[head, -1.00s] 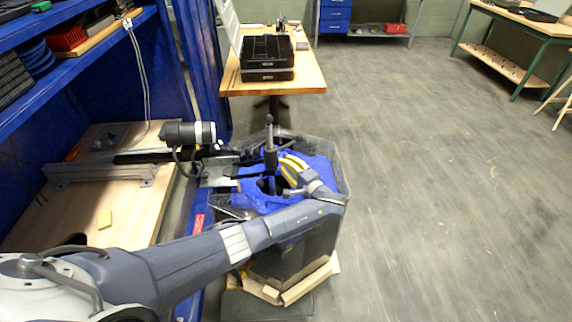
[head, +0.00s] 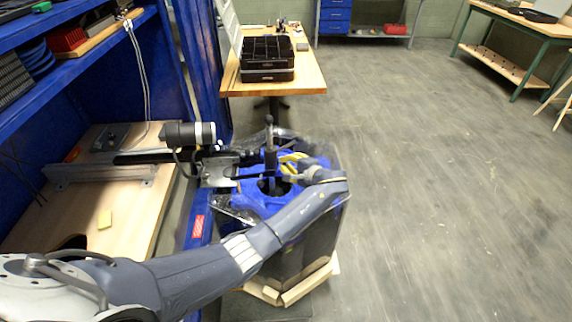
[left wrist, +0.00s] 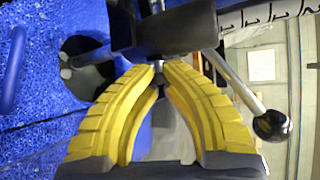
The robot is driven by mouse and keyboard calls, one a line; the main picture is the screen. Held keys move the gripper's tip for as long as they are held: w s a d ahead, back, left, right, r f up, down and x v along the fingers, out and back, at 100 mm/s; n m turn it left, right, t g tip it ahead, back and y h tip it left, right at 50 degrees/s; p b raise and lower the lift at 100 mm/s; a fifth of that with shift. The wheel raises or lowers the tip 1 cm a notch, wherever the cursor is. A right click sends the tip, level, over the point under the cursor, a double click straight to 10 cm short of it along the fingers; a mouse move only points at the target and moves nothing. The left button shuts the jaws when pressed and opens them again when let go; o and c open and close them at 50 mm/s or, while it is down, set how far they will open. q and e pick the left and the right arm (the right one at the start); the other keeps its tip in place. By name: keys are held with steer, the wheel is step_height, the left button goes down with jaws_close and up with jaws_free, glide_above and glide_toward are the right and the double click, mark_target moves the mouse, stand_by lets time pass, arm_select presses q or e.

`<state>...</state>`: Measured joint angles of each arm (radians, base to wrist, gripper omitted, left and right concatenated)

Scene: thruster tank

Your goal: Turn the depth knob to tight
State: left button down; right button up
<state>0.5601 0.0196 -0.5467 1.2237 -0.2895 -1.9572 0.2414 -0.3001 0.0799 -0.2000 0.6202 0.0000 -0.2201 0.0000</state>
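My left gripper (head: 282,165), with yellow ribbed fingers, reaches over the tank beside a dark upright post (head: 270,142). In the head view a gap shows between its fingers, so it looks open. In the left wrist view the fingertips (left wrist: 162,70) lie close to either side of a short grey stem (left wrist: 158,77) with a dark end, below a black clamp body (left wrist: 178,30). I take this stem to be the depth knob; contact cannot be told. A grey lever with a black ball (left wrist: 272,126) slants off to the right. My right gripper is not in view.
The tank (head: 330,170) has clear walls and blue inside. A black motor (head: 188,134) with a white band sits on the beam (head: 110,172) at left. A table (head: 312,82) with black trays (head: 267,70) stands behind.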

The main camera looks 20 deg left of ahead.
arm_select(q)
steer(key=shift+w+d+m+g+h, duration=0.15)
steer(key=shift+d+m+g+h, duration=0.05)
steer(key=shift+m+g+h, duration=0.4)
stand_by(0.3)
steer(key=c, duration=1.6)
jaws_free()
steer(key=o, duration=0.5)
steer(key=shift+a, duration=0.1)
steer(key=v, duration=0.7)
steer(key=shift+d+r, duration=0.15)
steer(key=shift+d, duration=0.05)
